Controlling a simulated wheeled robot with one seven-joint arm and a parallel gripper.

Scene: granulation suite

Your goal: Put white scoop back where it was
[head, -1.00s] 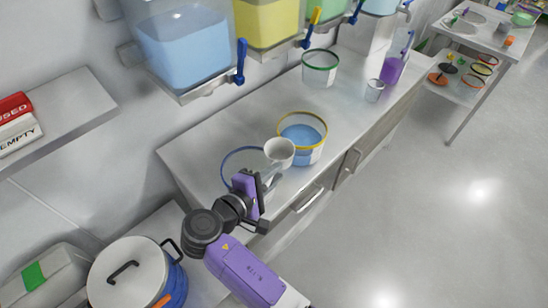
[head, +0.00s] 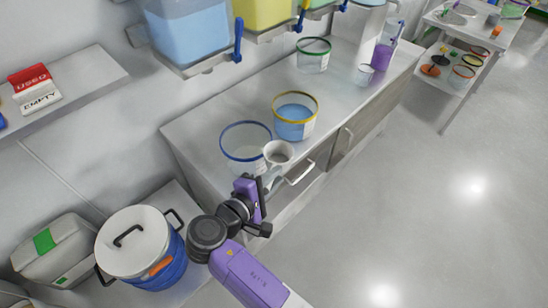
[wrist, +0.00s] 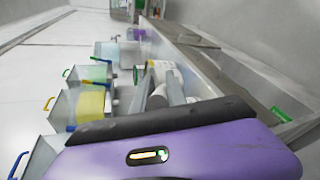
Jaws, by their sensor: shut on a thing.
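The white scoop (head: 279,152) is a pale cup with its open mouth facing up in the head view. My gripper (head: 270,181) is shut on it at its near side and holds it over the front edge of the counter (head: 195,140). The scoop overlaps the right side of the blue-rimmed clear tub (head: 243,160); I cannot tell whether they touch. In the wrist view the grey fingers (wrist: 158,95) point away, and the scoop between them is hard to make out.
A yellow-rimmed tub (head: 296,121) with blue contents stands behind the scoop. A green-rimmed tub (head: 313,60), a small grey cup (head: 365,74) and a purple container (head: 383,56) stand farther along. Hoppers with valve handles (head: 238,40) overhang the counter. A lidded blue pot (head: 155,255) stands lower left.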

